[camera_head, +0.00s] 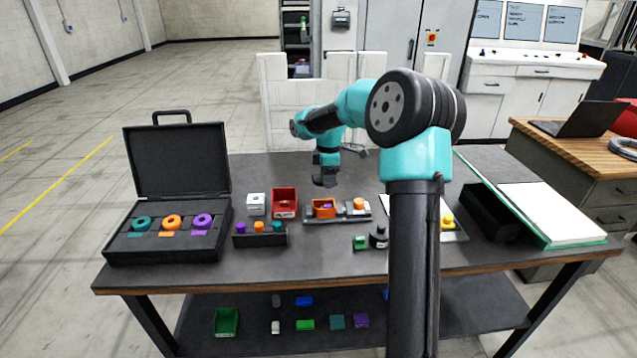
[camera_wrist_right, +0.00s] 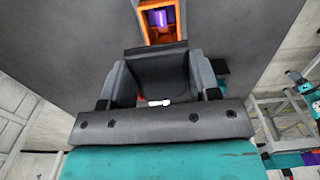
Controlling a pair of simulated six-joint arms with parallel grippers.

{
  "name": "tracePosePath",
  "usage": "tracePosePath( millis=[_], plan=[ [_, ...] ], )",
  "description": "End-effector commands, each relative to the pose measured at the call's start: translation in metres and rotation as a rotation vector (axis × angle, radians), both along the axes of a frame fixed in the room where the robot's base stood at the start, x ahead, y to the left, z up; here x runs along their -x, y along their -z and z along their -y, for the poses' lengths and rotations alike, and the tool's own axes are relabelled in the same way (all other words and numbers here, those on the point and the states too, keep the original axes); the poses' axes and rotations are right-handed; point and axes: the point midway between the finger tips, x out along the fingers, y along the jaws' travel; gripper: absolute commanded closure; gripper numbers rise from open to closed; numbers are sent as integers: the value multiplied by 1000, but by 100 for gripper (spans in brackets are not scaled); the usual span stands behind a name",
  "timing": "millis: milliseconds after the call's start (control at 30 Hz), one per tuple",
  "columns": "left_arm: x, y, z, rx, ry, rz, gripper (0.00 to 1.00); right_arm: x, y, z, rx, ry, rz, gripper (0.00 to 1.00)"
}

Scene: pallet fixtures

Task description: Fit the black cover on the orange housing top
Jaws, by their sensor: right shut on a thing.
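The orange housing (camera_head: 317,214) is a small open-topped box on a grey pallet fixture (camera_head: 343,216), mid-table. A purple part shows inside it. It also shows in the right wrist view (camera_wrist_right: 146,30), top centre, its top uncovered. My right gripper (camera_head: 325,181) is above and slightly behind the housing, apart from it. In the right wrist view the gripper (camera_wrist_right: 157,88) is shut on the black cover (camera_wrist_right: 158,68), a dark piece between its fingers. In the head view I cannot separate the cover from the dark fingers. My left gripper is not in view.
An orange round part (camera_head: 359,203) sits on the fixture's right. A red bin (camera_head: 285,208) and white block (camera_head: 256,204) stand left, behind a dark peg rack (camera_head: 260,240). A green block (camera_head: 360,243) is in front. An open black case (camera_head: 165,243) stands far left.

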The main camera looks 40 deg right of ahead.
Motion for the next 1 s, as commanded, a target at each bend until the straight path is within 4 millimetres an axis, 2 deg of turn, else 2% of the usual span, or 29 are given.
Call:
tracePosePath(
  millis=[433,1000],
  plan=[
    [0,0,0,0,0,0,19,0,7,-1,1,0,-1,66],
    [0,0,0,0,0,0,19,0,48,-1,0,0,-1,66]
  ],
)
